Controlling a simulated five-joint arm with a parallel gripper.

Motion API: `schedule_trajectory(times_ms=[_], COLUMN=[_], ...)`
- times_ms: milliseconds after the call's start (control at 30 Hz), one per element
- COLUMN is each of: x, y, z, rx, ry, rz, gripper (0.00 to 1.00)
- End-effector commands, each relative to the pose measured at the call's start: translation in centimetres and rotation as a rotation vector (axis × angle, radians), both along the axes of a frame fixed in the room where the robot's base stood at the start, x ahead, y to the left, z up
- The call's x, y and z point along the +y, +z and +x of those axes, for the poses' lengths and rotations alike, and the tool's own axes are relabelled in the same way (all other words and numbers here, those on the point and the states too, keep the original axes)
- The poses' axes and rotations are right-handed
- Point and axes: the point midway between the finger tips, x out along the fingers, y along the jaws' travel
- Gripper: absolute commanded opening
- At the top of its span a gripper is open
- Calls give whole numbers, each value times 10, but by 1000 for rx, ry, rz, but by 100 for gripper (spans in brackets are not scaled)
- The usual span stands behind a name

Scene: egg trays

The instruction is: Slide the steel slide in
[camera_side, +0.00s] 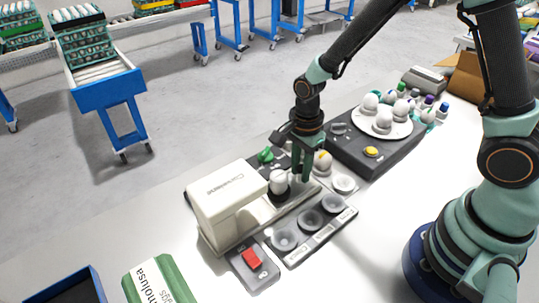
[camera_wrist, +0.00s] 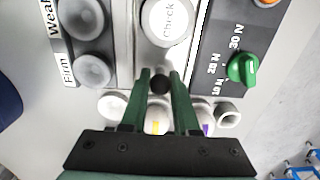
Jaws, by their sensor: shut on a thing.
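My gripper (camera_side: 303,172) points down at the right end of the cream machine (camera_side: 228,203). In the wrist view my gripper (camera_wrist: 160,78) is shut on a small black knob (camera_wrist: 160,85) at the near end of the steel slide (camera_wrist: 158,57). The slide bears a white egg (camera_wrist: 167,20) printed "Check". In the side view this egg (camera_side: 279,182) stands just outside the cream housing, left of my fingers. Most of the slide is hidden there by the egg and my gripper.
A dark tray with cups (camera_side: 310,222) lies along the front side. A red switch (camera_side: 252,258) is at the front. A green dial (camera_wrist: 243,68) sits on the panel beside the slide. A turntable with eggs (camera_side: 386,124) is at the right.

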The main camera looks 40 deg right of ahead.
Motion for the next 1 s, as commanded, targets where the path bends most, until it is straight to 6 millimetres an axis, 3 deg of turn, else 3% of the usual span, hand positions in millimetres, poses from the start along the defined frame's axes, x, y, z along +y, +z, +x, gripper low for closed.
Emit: schedule_trajectory(times_ms=[1000], x=[66], y=[0], z=[1], rx=[-4], ry=[2], rz=[2], gripper=[0])
